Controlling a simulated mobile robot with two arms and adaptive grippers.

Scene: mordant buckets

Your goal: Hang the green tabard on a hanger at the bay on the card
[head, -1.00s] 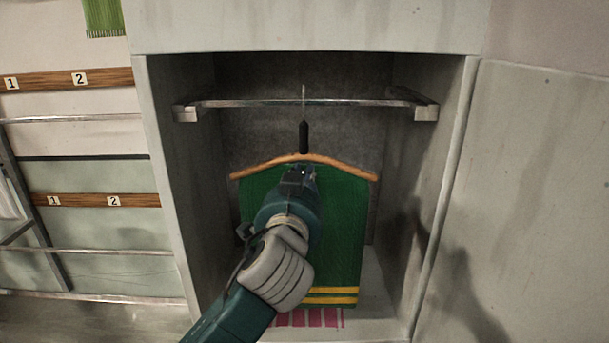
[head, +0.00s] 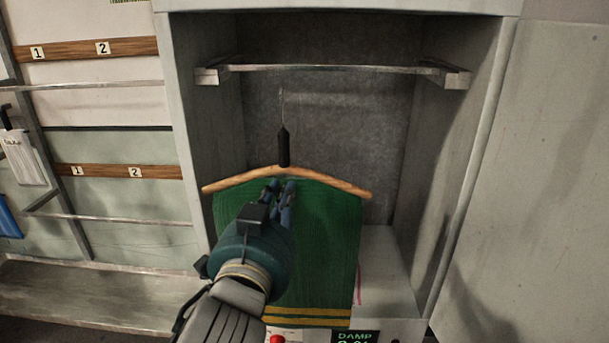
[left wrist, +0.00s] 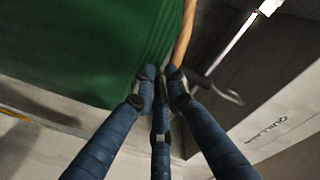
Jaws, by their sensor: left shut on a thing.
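The green tabard (head: 325,240), with yellow stripes at its hem, hangs on a wooden hanger (head: 330,184). My left gripper (head: 279,187) is shut on the hanger near its middle, at the tabard's neck. The hanger's dark-necked hook (head: 283,145) points up; its tip appears below the cabinet rail (head: 330,69), apart from it. The left wrist view shows the fingertips (left wrist: 163,76) closed beside the hanger wood (left wrist: 186,32) and the green cloth (left wrist: 80,45), with the hook (left wrist: 218,88) to the right. I cannot identify the card. My right gripper is out of view.
The grey cabinet (head: 205,150) stands open around the hanger, with side walls close by. At left is a rack with rails and wooden strips (head: 85,47) numbered 1 and 2. A white tag (head: 22,157) hangs there. A "DAMP" display (head: 355,338) shows below.

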